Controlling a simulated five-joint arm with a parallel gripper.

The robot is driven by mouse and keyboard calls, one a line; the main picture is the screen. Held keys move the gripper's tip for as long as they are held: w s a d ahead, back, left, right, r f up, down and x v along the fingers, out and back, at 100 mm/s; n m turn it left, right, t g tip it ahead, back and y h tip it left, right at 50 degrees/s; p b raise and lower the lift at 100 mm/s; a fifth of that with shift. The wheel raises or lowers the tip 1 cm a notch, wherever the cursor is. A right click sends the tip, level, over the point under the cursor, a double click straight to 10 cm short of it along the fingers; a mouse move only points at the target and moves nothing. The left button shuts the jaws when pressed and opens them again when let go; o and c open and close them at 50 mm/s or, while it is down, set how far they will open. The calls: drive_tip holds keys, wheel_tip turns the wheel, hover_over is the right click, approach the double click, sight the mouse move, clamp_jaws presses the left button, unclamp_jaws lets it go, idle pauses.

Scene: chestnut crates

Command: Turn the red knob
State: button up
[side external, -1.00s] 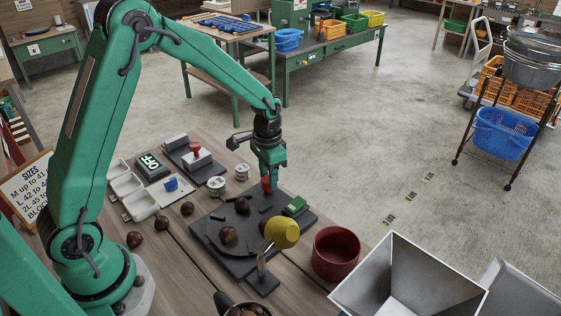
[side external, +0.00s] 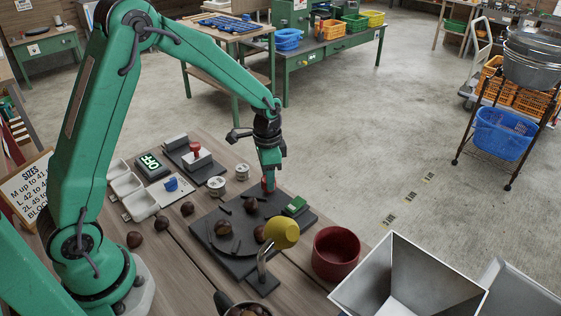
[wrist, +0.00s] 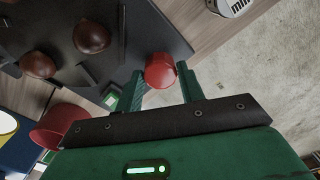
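The red knob (side external: 268,186) stands at the far edge of a dark plate (side external: 240,263). My gripper (side external: 268,178) is directly above it, pointing down. A dark round disc (side external: 236,243) lies on the plate. The knob's lower part is partly hidden by my fingers in the side view.
A yellow cup (side external: 281,232) on a bent stand is in front of the disc. A dark red bowl (side external: 335,252) and a metal hopper (side external: 405,285) are to the right. A green block (side external: 295,206) lies close to the knob.

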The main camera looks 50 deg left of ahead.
drive_tip(key=o, duration=0.4)
drive_tip(key=shift+c, duration=0.2)
wheel_tip(320, 180, up, 7)
drive_tip(key=shift+r, duration=0.45)
drive_tip(key=s+r+n+t, duration=0.2)
drive_tip(key=s+r, duration=0.4)
drive_tip(key=s, duration=0.5)
drive_tip(key=s+r+n+t, duration=0.3)
drive_tip(key=s+r, duration=0.3)
drive_tip(key=s, duration=0.5)
drive_tip(key=shift+d+r+n+t, duration=0.15)
drive_tip(key=shift+d+n+t, duration=0.15)
drive_tip(key=shift+n, duration=0.4)
